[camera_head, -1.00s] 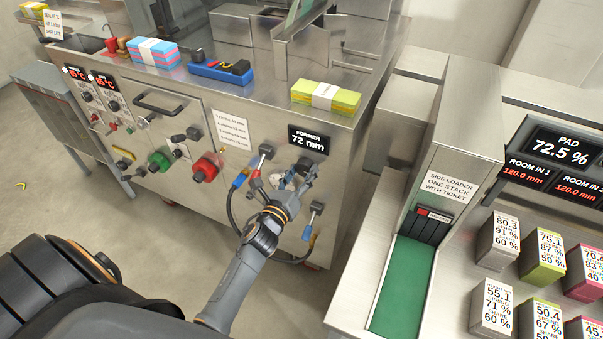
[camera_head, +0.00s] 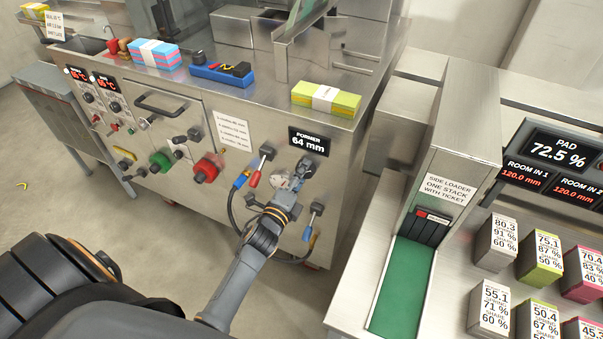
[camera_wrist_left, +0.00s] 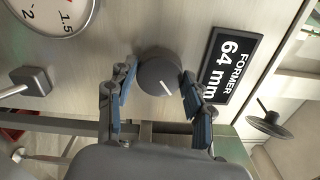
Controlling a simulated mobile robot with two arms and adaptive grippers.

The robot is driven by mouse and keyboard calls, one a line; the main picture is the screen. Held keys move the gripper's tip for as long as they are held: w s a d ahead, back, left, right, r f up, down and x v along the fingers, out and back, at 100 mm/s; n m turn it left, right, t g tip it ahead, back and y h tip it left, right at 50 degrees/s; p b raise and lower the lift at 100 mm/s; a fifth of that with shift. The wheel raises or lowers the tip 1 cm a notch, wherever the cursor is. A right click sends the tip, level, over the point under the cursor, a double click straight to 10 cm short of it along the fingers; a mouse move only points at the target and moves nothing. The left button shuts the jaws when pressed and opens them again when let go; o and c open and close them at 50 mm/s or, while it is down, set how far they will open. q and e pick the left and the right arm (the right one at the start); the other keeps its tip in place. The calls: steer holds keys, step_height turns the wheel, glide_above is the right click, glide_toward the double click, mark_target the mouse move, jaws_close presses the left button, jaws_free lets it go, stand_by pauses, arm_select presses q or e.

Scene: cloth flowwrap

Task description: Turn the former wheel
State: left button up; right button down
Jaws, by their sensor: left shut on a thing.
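The former wheel (camera_wrist_left: 160,78) is a dark grey round knob with a white mark, on the front panel of the steel machine. My left gripper (camera_wrist_left: 158,92) is shut on it, with blue-padded fingers on opposite sides of the knob in the left wrist view. My right gripper is not in view.
A cloth stack (camera_head: 325,97) lies on the machine top. The side loader (camera_head: 404,290) stands at right.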

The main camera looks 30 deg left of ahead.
arm_select(q)
steer(key=shift+d+f+n+p, duration=0.1)
steer(key=shift+n+p, duration=1)
steer(key=shift+n, duration=6)
steer(key=shift+f+n+p, duration=0.1)
steer(key=shift+n+p, duration=1)
steer(key=shift+n, duration=6)
steer(key=o, duration=1.1)
steer(key=shift+c, duration=0.2)
steer(key=shift+o, duration=0.6)
steer(key=shift+r, duration=0.1)
